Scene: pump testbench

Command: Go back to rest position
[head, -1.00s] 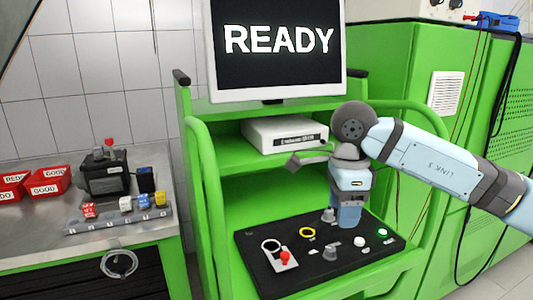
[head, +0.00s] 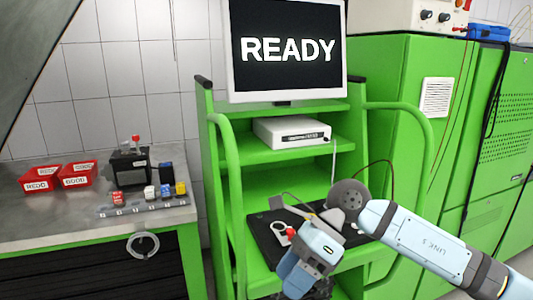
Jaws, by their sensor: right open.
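My right arm comes in from the right edge and bends at a dark round joint. My right gripper (head: 318,289) is low in the middle of the head view, pointing down, in front of the green test bench (head: 240,270). Its jaws are open, and I see nothing held between them. The fingertips are dark and partly hidden by the wrist and the bottom edge. My left gripper is not in view.
The black control panel (head: 262,234) lies behind my right wrist, which covers much of it. A monitor (head: 287,50) reading READY stands above a white box (head: 290,132). At left, a metal table (head: 60,222) holds red bins (head: 77,177) and a block rail (head: 150,207).

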